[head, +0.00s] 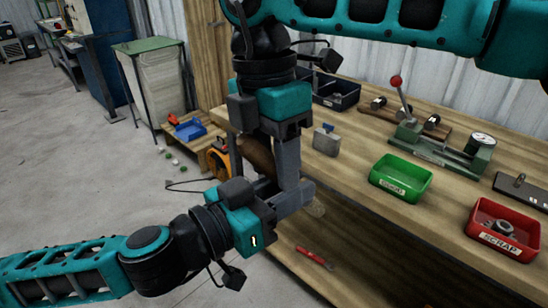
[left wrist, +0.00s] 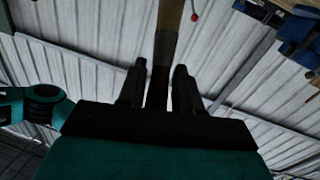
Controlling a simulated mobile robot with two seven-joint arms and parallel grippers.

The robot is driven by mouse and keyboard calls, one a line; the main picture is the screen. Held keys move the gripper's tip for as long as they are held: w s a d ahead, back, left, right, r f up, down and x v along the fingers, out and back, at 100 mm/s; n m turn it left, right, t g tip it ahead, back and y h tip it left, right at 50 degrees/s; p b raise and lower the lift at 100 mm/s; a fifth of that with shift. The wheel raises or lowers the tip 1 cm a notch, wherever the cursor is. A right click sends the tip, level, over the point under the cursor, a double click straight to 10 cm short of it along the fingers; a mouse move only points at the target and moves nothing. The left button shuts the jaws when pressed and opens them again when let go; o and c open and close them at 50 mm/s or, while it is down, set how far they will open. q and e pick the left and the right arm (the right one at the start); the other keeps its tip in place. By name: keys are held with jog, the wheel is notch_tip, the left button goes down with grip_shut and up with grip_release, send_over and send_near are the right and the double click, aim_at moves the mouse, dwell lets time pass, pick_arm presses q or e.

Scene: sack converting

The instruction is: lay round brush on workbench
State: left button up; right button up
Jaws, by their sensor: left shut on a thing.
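The round brush (head: 258,153) shows as a brown handle beside the grippers, at the near left end of the workbench (head: 350,165). My left gripper (head: 302,192) comes in from the lower left and is shut on the brush. In the left wrist view the brown handle (left wrist: 170,18) runs up from between the fingers (left wrist: 157,75). My right gripper (head: 283,178) points down from above, right by the left one; its fingers overlap the brush, and I cannot tell whether they grip it.
On the bench are a grey block (head: 326,140), a green tray (head: 400,178), a red scrap tray (head: 503,230), a green fixture with a lever (head: 430,145) and dark bins (head: 335,92). A red tool (head: 315,258) lies on the lower shelf. Bare bench top shows around the block.

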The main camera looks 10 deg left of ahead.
jog(key=c, duration=0.7)
pick_arm(q)
jog(key=o, duration=1.2)
jog(key=shift+c, duration=0.2)
pick_arm(e)
grip_shut()
